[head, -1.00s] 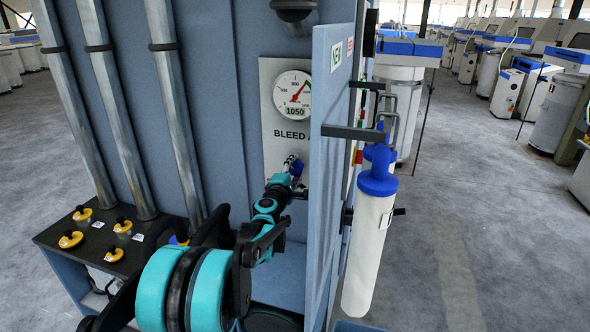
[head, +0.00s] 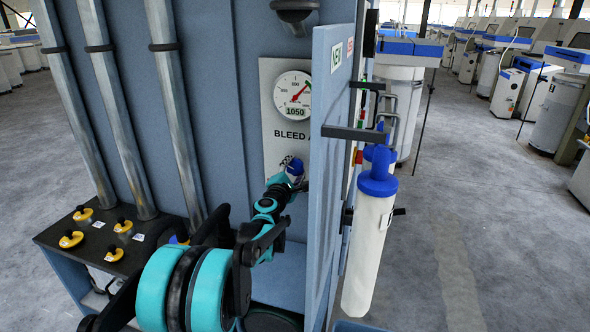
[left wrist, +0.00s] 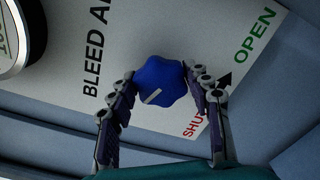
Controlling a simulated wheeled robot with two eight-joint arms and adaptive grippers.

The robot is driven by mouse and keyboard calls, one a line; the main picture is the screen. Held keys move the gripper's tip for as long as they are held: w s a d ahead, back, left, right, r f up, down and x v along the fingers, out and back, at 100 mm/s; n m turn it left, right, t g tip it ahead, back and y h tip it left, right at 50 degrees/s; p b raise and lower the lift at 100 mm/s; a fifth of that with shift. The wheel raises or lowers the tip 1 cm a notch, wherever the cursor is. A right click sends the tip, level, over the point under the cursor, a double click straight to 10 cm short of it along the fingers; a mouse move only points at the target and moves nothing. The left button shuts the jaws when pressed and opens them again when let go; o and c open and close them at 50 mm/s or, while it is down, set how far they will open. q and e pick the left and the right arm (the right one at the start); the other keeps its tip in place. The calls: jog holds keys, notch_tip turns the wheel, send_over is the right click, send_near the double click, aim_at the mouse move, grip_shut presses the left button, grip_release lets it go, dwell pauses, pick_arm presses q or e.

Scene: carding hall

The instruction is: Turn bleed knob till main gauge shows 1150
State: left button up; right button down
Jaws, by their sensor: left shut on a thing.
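The blue lobed bleed knob (left wrist: 160,74) sits on the white "BLEED AIR" panel in the left wrist view. A white line marks its lower left. My left gripper (left wrist: 160,86) has a finger on each side of the knob and is shut on it. In the head view the left gripper (head: 292,173) partly hides the knob. The main gauge (head: 293,93) is above it, with its needle to the upper right and its number window reading 1050. My right gripper is in neither view.
An open blue cabinet door (head: 330,150) stands close to the right of the knob. A white cylinder with a blue cap (head: 370,240) hangs beyond it. Yellow-handled valves (head: 70,239) are at lower left. "SHUT" and "OPEN" labels with an arrow (left wrist: 224,81) are right of the knob.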

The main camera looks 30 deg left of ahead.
pick_arm(q)
jog(key=o, duration=1.2)
jog(key=shift+c, duration=0.2)
jog(key=v, duration=1.2)
jog(key=shift+f, duration=0.15)
